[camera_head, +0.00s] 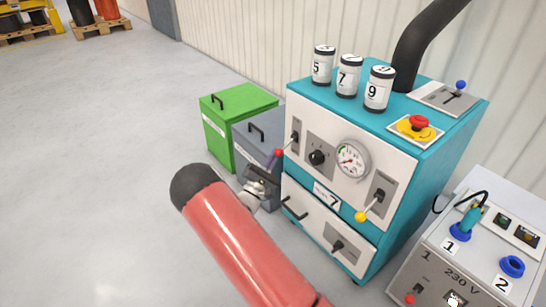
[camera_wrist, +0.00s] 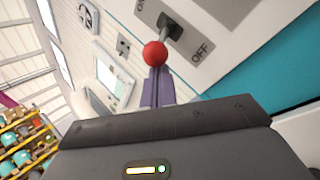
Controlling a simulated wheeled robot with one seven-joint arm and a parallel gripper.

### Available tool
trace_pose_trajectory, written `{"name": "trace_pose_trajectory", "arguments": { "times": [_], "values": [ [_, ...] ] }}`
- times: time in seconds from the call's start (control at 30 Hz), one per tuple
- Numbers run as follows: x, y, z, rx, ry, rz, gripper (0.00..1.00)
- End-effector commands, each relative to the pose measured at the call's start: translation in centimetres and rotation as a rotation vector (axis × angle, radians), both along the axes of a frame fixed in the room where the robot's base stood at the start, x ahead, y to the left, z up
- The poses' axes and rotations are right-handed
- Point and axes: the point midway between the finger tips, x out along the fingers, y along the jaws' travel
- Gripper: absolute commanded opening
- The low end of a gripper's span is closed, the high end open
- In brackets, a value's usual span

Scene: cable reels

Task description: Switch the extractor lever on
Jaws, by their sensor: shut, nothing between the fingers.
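A lever with a red ball knob (camera_head: 279,152) sits on a grey plate at the upper left of the teal machine's white front. The red knob (camera_wrist: 154,53) is close in the wrist view, on a plate marked OFF at one end; the other marking is only partly visible. My gripper (camera_head: 275,166) is shut and empty, its purple fingertips (camera_wrist: 157,70) right at the knob; I cannot tell if they touch. A yellow-knob lever (camera_head: 362,216) points downward at the lower right of the front. A blue-knob lever (camera_head: 460,86) stands on top. No readable label shows which is the extractor's.
The teal machine (camera_head: 420,170) carries a gauge (camera_head: 352,159), a black knob (camera_head: 317,157), a red stop button (camera_head: 419,122), several numbered canisters and a black hose (camera_head: 412,50). Green (camera_head: 240,115) and grey (camera_head: 258,140) boxes stand left. A 230 V unit (camera_head: 470,260) stands right. Floor is clear at left.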

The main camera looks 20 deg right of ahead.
Motion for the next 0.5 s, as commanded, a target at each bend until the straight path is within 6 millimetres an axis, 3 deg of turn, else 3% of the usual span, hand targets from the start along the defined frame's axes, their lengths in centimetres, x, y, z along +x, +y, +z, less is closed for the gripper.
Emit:
{"name": "trace_pose_trajectory", "arguments": {
  "times": [0.5],
  "values": [
    [-0.16,0.46,0.86,0.082,0.029,0.0,0.0]
  ]
}}
